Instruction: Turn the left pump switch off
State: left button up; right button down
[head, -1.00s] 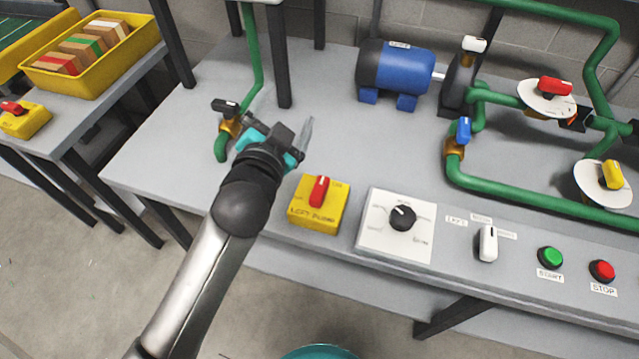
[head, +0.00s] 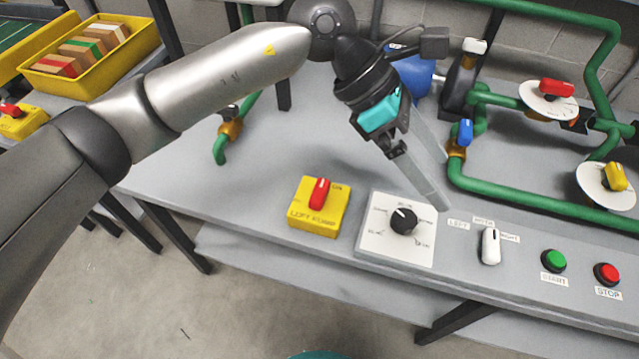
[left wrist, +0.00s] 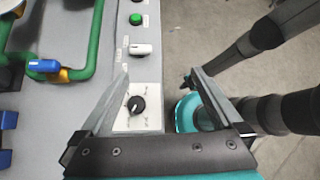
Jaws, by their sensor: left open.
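The left pump switch is a yellow box (head: 304,222) with a red knob (head: 319,193), labelled LEFT PUMP, near the front edge of the bench. Its knob stands nearly upright in the head view, tilted slightly right at the top, near a small mark that seems to read ON. My left gripper (head: 442,180) is open and empty, right of the switch and above the white dial panel (head: 376,245). In the left wrist view the open fingers (left wrist: 160,76) frame the black dial (left wrist: 136,105). The pump switch does not show there. My right gripper is not visible.
Right of the dial are a white selector (head: 490,246), a green START button (head: 553,260) and a red STOP button (head: 607,273). Green pipes (head: 530,197) with valves stand behind. Another yellow switch box (head: 22,122) sits on the left table. The bench left of the pump switch is clear.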

pick_arm(q)
jog(key=w+a+f+m+t+y, duration=0.1)
jog(key=w+a+f+t+y, duration=0.1)
jog(key=w+a+y, duration=0.45)
jog(key=t+y+b, duration=0.2)
send_over(320, 191)
notch_tip(320, 191, down, 10)
jog(key=shift+a+r, duration=0.1)
notch_tip(320, 191, down, 4)
jog(key=shift+r+b, duration=0.1)
jog(key=shift+b, duration=0.45)
jog(key=shift+f, duration=0.65)
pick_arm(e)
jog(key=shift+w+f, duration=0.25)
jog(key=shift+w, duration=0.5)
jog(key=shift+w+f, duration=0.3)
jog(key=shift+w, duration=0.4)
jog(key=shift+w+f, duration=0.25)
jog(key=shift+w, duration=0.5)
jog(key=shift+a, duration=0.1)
pick_arm(q)
jog(key=shift+w, duration=0.1)
jog(key=c, duration=1.2)
